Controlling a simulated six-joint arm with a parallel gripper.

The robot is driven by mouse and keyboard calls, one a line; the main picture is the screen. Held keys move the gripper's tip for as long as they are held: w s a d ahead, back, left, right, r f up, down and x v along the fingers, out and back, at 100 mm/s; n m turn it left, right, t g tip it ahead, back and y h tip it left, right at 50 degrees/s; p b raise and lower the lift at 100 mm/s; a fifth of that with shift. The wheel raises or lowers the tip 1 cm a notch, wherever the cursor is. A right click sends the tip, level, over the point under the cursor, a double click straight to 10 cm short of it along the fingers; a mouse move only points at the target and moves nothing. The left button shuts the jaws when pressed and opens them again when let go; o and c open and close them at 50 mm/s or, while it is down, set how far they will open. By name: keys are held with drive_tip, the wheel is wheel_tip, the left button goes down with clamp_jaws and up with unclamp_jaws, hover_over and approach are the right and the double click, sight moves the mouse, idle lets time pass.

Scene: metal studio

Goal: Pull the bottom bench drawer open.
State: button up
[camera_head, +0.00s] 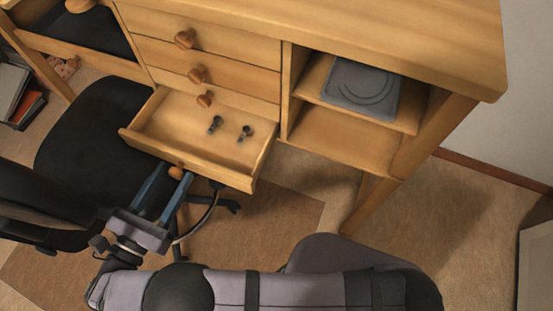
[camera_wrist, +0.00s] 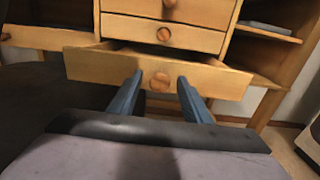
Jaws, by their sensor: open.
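The bottom bench drawer (camera_head: 205,131) stands pulled well out of the wooden bench in the head view. Two small dark items (camera_head: 230,129) lie inside it. Its round wooden knob (camera_head: 177,171) is on the front panel, and the front also shows in the wrist view (camera_wrist: 105,67). My gripper (camera_head: 170,177) is at the drawer front with its two blue fingers apart. In the wrist view the knob (camera_wrist: 160,80) appears between and just beyond the fingertips (camera_wrist: 160,82). I cannot tell whether either finger touches it.
Closed drawers with round knobs (camera_head: 196,75) sit above the open one. A black chair (camera_head: 90,135) stands close at the left of my gripper. Open shelves at the right hold a grey flat object (camera_head: 360,90). Floor (camera_head: 300,205) is clear at the right.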

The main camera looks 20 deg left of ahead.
sight(182, 163)
drive_tip(key=w, duration=1.3)
drive_tip(key=shift+w+d, duration=0.1)
drive_tip(key=shift+w, duration=0.3)
drive_tip(key=s, duration=0.7)
drive_tip(key=shift+s, duration=0.2)
drive_tip(key=shift+f+m, duration=0.15)
drive_tip(key=shift+m, duration=0.25)
drive_tip(key=d+f+m+g+h+p, duration=0.1)
drive_tip(key=d+f+m+g+h, duration=0.5)
drive_tip(key=d+f, duration=0.55)
drive_tip(key=w+d+r+m+g+h+p, duration=0.2)
drive_tip(key=d+r+m+p, duration=0.2)
drive_tip(key=d+r, duration=0.4)
drive_tip(key=w+d+r+m+g+h+p, duration=0.2)
drive_tip(key=w+d+r+m+g+p, duration=0.1)
drive_tip(key=d+r+p, duration=0.4)
drive_tip(key=shift+w+d+r+m+g+h, duration=0.3)
drive_tip(key=shift+d+r+m, duration=0.1)
drive_tip(key=shift+r, duration=0.25)
